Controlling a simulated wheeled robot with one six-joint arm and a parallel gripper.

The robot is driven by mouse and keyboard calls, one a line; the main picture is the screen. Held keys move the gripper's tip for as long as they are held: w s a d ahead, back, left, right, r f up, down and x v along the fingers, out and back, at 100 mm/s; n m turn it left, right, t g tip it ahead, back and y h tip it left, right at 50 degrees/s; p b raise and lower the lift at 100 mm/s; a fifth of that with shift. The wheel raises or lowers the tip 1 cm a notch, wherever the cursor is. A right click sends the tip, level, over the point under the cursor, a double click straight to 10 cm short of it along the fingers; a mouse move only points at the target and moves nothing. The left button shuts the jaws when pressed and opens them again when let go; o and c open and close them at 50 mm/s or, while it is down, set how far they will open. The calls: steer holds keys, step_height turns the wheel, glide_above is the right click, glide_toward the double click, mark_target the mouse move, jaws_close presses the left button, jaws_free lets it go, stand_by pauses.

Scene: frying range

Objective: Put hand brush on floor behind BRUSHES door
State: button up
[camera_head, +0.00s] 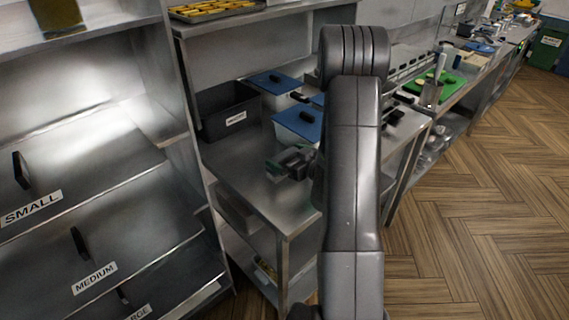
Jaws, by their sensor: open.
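My gripper (284,163) is at the end of my dark grey arm, above the steel counter (268,208) in the middle of the view. My arm hides part of it. Its jaws look empty and apart, a little in front of a blue-lidded container. I cannot make out a hand brush on the visible floor (480,220). No door with a readable BRUSHES label shows.
Steel fronts labelled SMALL (30,209), MEDIUM (94,278) and LARGE stand at the left. A dark bin (228,108) and blue-lidded containers (298,124) stand on the counter. A green board (444,85) lies farther back. The wooden floor at the right is clear.

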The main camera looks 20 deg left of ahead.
steer(key=c, duration=0.8)
steer(key=shift+o, duration=0.2)
